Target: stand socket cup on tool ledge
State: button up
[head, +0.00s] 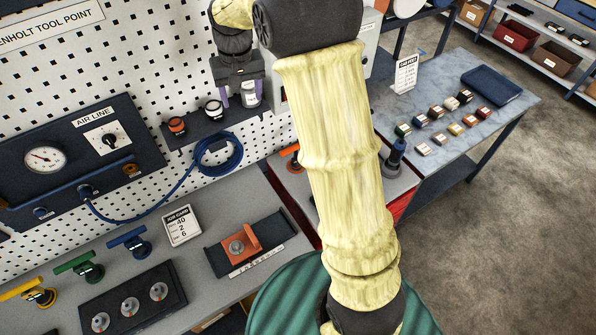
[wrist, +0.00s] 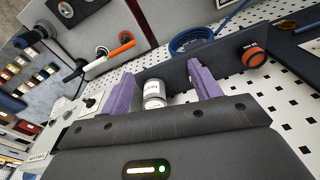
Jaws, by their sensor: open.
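The tool ledge (head: 203,135) is a dark shelf on the white pegboard, and it also shows in the wrist view (wrist: 226,72). A pale cylindrical socket cup (head: 250,99) appears upright at the ledge's right end. It also shows in the wrist view (wrist: 154,90), between the two purple fingers. My gripper (head: 242,98) is open, its fingers on either side of the cup with some gap in the wrist view (wrist: 162,92). The cup's contact with the ledge is partly hidden by the gripper.
An orange-and-black cup (head: 176,125) and a white-and-black cup (head: 213,109) stand further left on the ledge. A coiled blue hose (head: 220,152) hangs just below. The grey bench (head: 215,205) holds an orange block in a dark tray (head: 277,232). My arm covers the middle.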

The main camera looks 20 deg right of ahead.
jog(key=s+d+f, duration=0.3)
jog(key=s, duration=0.8)
jog(key=s+d+f+t, duration=0.1)
jog(key=s+d+f, duration=0.2)
jog(key=s, duration=0.8)
jog(key=shift+s+f, duration=0.2)
jog(key=shift+f, duration=0.1)
